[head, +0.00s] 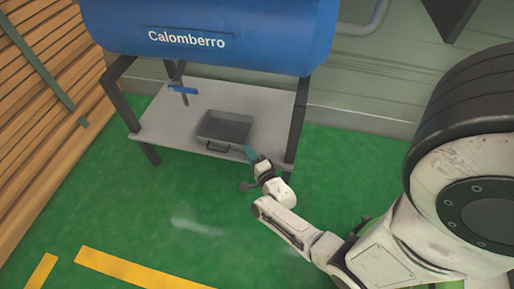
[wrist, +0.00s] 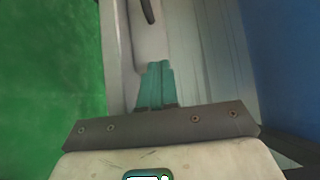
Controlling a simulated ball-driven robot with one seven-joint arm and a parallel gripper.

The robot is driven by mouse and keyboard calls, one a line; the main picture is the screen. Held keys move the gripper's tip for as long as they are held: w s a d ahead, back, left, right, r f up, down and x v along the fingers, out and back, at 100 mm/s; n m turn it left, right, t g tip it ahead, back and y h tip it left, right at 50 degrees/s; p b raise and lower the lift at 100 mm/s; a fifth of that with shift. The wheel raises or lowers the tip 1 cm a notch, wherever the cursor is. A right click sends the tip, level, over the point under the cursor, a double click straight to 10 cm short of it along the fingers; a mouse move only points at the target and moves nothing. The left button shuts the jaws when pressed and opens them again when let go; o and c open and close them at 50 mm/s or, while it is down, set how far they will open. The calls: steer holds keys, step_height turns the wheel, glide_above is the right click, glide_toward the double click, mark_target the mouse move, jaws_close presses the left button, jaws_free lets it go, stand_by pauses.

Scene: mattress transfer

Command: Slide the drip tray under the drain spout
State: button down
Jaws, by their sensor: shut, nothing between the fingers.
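The drip tray (head: 240,131) is a dark grey, open rectangular pan. It sits on the pale shelf (head: 165,127) below the blue tank, with its dark handle (head: 217,147) on the front side. The drain spout (head: 178,73) with a blue lever (head: 183,90) hangs from the tank, to the left of the tray and above the shelf. My gripper (head: 250,153) has teal fingers and is at the shelf's front edge, right of the tray handle. In the wrist view the teal fingers (wrist: 157,70) are shut and empty. A dark bar (wrist: 148,10), probably the tray handle, lies beyond them.
The blue tank (head: 210,62) stands on dark legs; the right front leg (head: 297,122) rises close to my gripper. Wooden slats (head: 30,120) line the left side. The green floor (head: 130,215) in front of the stand is clear, with yellow stripes (head: 140,272).

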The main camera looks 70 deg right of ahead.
mark_target(226, 148)
steer(key=w+b, duration=0.1)
steer(key=w, duration=0.8)
steer(key=shift+w+a, duration=0.1)
steer(key=shift+a, duration=0.1)
stand_by(0.8)
